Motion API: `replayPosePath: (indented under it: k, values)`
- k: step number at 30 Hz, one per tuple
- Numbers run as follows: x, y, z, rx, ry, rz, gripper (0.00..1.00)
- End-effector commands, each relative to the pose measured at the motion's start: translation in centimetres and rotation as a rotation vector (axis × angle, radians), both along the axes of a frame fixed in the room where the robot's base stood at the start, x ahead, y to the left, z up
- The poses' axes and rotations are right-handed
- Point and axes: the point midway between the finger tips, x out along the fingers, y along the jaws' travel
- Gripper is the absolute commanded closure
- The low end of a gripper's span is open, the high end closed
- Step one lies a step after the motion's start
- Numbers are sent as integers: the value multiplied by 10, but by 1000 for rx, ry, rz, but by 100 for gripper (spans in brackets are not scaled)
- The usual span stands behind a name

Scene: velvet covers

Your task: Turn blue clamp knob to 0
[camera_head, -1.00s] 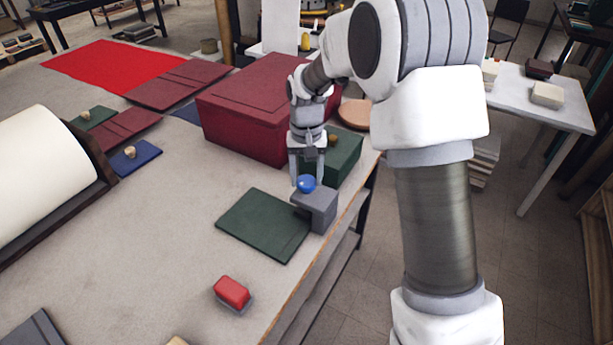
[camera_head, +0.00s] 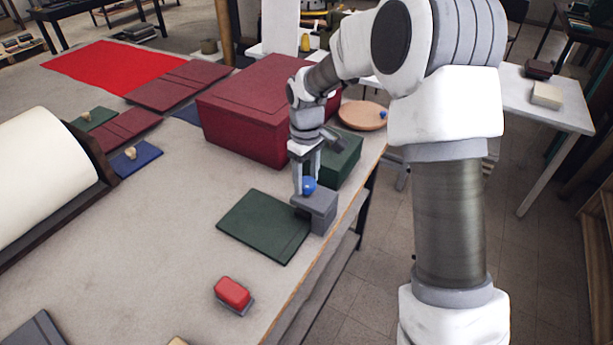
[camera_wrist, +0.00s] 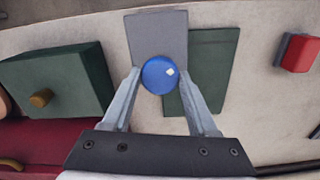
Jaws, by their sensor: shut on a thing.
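The blue clamp knob (camera_head: 309,185) is a round ball on top of a grey clamp block (camera_head: 320,208) at the table's right edge. My gripper (camera_head: 307,182) comes down from above and is shut on the knob. In the wrist view, the fingers of my gripper (camera_wrist: 160,77) stand on either side of the blue knob (camera_wrist: 157,79). A small pale mark (camera_wrist: 170,72) shows on the right part of the knob's top. The grey block (camera_wrist: 158,35) extends beyond it. I cannot see a 0 or any scale.
A dark green cover (camera_head: 263,226) lies beside the clamp, partly under it. A green box (camera_head: 345,155) and a large dark red box (camera_head: 255,112) stand behind. A red block (camera_head: 232,292) lies nearer.

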Motion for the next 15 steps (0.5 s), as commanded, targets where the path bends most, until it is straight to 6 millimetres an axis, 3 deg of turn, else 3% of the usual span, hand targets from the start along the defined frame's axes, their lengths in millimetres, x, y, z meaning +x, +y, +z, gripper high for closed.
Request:
replayPosePath:
  k: [15]
  values:
    - [1,0,1,1,-3,118,96]
